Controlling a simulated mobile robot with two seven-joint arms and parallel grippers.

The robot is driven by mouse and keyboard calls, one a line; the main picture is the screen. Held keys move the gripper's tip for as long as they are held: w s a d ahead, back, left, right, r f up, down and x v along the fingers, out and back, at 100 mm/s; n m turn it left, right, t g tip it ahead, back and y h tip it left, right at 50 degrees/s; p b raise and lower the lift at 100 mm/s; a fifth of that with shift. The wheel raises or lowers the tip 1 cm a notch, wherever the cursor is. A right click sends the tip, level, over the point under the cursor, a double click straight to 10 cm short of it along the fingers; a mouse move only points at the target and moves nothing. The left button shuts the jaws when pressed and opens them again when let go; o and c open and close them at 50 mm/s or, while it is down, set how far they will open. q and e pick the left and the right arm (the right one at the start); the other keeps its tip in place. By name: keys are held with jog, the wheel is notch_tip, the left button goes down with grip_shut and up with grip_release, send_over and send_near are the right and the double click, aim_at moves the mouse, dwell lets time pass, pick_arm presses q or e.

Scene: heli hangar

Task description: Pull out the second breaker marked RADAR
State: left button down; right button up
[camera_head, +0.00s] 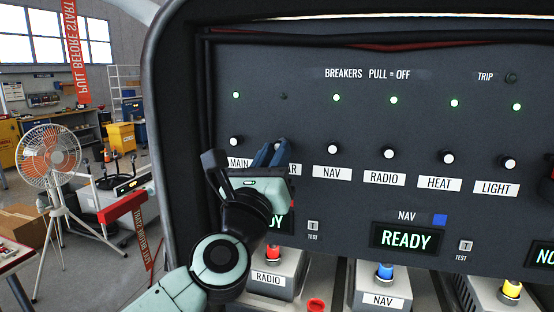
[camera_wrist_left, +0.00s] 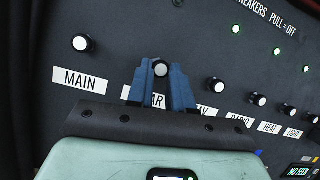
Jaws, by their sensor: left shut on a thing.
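The second breaker, a white-capped knob (camera_wrist_left: 160,68), sits between the blue fingertips of my left gripper (camera_head: 271,153), which is shut on it. In the head view the fingers hide this knob. Its label (camera_wrist_left: 158,101) is mostly covered and only "AR" shows. The small lamp (camera_head: 284,96) above it is dark. The MAIN breaker (camera_head: 235,141) is to its left and the NAV breaker (camera_head: 332,149) to its right, both untouched. My right gripper is in neither view.
The dark breaker panel (camera_head: 420,120) also carries the RADIO (camera_head: 387,153), HEAT (camera_head: 448,157) and LIGHT (camera_head: 509,163) breakers in the same row, under lit green lamps. Below are READY displays (camera_head: 405,238) and grey boxes with coloured plugs. A fan (camera_head: 50,157) stands at left.

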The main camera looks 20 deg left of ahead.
pick_arm(q)
jog(key=c, duration=1)
grip_release()
jog(key=shift+s, duration=0.1)
jog(key=d+b+v, duration=0.1)
jog(key=b+v, duration=0.4)
jog(key=v, duration=0.8)
jog(key=shift+s+a, duration=0.2)
jog(key=shift+a, duration=0.25)
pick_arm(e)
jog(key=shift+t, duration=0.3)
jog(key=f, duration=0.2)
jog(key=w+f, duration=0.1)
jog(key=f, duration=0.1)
